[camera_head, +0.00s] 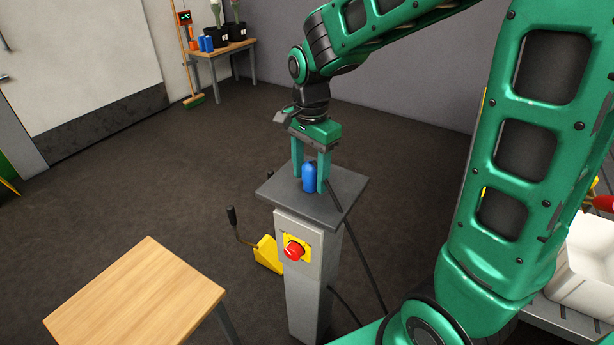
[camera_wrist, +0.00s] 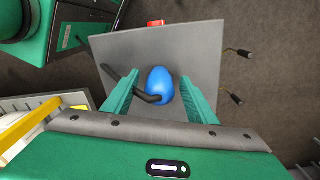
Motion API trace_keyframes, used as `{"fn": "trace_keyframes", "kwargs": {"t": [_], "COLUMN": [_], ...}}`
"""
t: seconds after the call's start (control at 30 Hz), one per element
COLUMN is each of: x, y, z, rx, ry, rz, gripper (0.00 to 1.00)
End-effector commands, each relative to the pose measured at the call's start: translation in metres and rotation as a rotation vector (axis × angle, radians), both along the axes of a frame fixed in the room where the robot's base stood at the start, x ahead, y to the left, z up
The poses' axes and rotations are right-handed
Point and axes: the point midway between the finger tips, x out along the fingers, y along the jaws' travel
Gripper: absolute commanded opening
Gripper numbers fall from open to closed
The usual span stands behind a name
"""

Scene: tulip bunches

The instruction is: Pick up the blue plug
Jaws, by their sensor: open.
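The blue plug (camera_head: 309,178) stands upright on the grey square top of a pedestal (camera_head: 336,207). My gripper (camera_head: 309,182) points down over it, open, with one green finger on each side of the plug. In the wrist view the plug (camera_wrist: 160,84) lies between the two fingers of my gripper (camera_wrist: 160,96), with a gap visible on both sides. A black cable (camera_wrist: 136,91) runs from the plug over the edge of the grey top (camera_wrist: 200,50).
A red button (camera_head: 293,250) sits on the pedestal's front. A yellow lever unit (camera_head: 268,254) stands beside it. A wooden table (camera_head: 135,300) is at lower left. A white bin (camera_head: 585,265) is at right. A far table (camera_head: 222,53) holds pots and blue items.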

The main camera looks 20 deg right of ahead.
Motion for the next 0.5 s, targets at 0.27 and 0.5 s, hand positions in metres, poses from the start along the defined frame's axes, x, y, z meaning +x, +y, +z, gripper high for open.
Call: {"fn": "trace_keyframes", "kwargs": {"t": [0.27, 0.5], "x": [-0.0002, -0.0002], "y": [0.0000, 0.0000], "z": [-0.0044, -0.0042], "rx": [0.000, 0.000], "ry": [0.000, 0.000], "rz": [0.000, 0.001], "gripper": [0.52, 0.06]}}
